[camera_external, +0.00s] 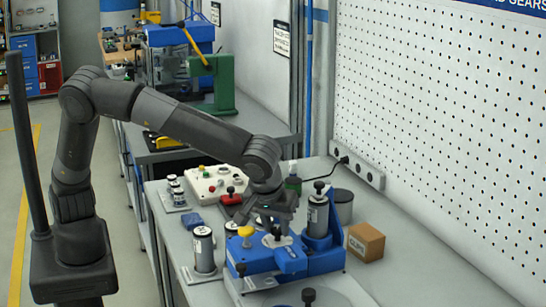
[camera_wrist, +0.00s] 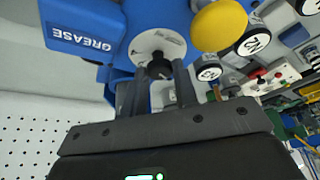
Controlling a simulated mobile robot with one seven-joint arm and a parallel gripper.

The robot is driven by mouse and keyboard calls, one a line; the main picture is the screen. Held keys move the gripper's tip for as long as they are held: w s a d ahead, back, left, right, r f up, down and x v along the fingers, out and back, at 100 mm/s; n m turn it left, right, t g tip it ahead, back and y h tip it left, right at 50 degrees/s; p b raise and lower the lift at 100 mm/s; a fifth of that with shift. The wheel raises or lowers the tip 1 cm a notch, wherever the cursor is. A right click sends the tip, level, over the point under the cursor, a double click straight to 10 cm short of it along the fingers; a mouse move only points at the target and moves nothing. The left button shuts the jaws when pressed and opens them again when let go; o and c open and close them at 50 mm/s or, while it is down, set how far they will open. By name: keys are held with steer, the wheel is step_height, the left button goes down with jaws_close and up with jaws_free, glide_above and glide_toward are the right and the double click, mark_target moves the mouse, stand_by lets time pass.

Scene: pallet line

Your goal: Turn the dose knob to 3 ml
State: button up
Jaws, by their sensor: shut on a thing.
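The dose knob (camera_wrist: 160,69) is small and black and stands in the middle of a pale round dial (camera_wrist: 150,44). The dial (camera_external: 277,240) also shows in the external view, on top of the blue grease dispenser (camera_external: 252,257). My gripper (camera_wrist: 161,76) points down at the dial, with one finger on each side of the knob, shut on it. In the external view my gripper (camera_external: 277,227) hides most of the knob. The dial's marks and the knob's set value are too small to read.
A yellow mushroom button (camera_external: 245,232) stands close beside the dial; it is large in the wrist view (camera_wrist: 219,25). A grey canister (camera_external: 318,215) stands behind right, another (camera_external: 204,250) at left. A cardboard box (camera_external: 366,242) is at right, a control box (camera_external: 216,184) behind.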

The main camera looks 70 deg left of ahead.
steer(key=c, duration=0.4)
steer(key=shift+o, duration=0.2)
steer(key=m+h, duration=0.1)
steer(key=m, duration=0.2)
steer(key=shift+s+a+m+t, duration=0.1)
steer(key=shift+a+m+t, duration=0.05)
steer(key=shift+m+t, duration=0.25)
steer(key=m+h, duration=0.1)
steer(key=m, duration=0.1)
steer(key=m+h, duration=0.1)
steer(key=m, duration=0.1)
steer(key=shift+a+r+t, duration=0.1)
steer(key=shift+a+t, duration=0.1)
steer(key=shift+t, duration=0.1)
steer(key=m, duration=0.2)
steer(key=m+h, duration=0.1)
steer(key=m, duration=0.1)
steer(key=m+h, duration=0.1)
steer(key=shift+a+m, duration=0.25)
steer(key=shift+m, duration=0.15)
steer(key=shift+m+g+h, duration=0.6)
steer(key=shift+m+h, duration=0.1)
steer(key=shift+m, duration=1.3)
steer(key=o, duration=1)
